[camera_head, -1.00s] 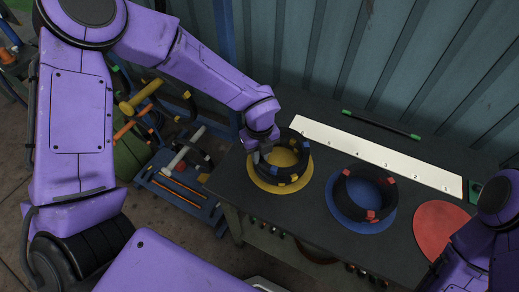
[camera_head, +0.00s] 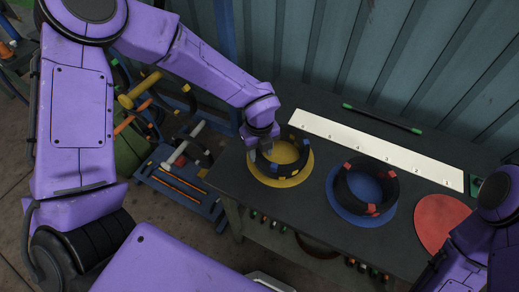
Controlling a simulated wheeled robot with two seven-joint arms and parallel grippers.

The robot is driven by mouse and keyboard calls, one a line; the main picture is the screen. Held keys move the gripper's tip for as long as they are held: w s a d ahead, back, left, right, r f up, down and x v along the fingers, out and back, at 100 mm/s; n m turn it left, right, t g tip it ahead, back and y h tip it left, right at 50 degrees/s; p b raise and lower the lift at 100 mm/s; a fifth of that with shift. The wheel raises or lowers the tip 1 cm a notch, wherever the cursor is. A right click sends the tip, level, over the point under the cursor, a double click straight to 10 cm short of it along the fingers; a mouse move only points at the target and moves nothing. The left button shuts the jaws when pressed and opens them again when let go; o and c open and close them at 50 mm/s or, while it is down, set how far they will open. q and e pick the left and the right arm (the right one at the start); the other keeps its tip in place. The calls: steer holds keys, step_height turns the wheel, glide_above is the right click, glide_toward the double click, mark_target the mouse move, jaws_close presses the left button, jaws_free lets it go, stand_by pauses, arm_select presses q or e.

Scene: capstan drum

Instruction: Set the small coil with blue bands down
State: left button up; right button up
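A dark coil with small blue bands (camera_head: 273,168) is at the yellow disc (camera_head: 302,177) on the table. Yellow marks show beside the blue ones; I cannot tell whether they belong to a second coil there. My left gripper (camera_head: 266,148) points down at the coil's left rear wall, touching or very close to it. Its fingertips are small and dark against the coil, so their opening is unclear. My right arm is at the lower right, and its fingers do not show.
A dark coil with red bands (camera_head: 351,198) sits on a blue disc (camera_head: 340,208) to the right. A red disc (camera_head: 437,218) is bare. A white marked strip (camera_head: 380,152) and a green-ended rod (camera_head: 382,119) lie behind. A tool rack (camera_head: 185,193) stands left of the table (camera_head: 232,178).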

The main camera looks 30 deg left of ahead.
arm_select(q)
steer(key=shift+r, duration=0.1)
steer(key=shift+r+p, duration=0.55)
steer(key=shift+p, duration=0.1)
step_height(320, 180, up, 12)
steer(key=b, duration=0.3)
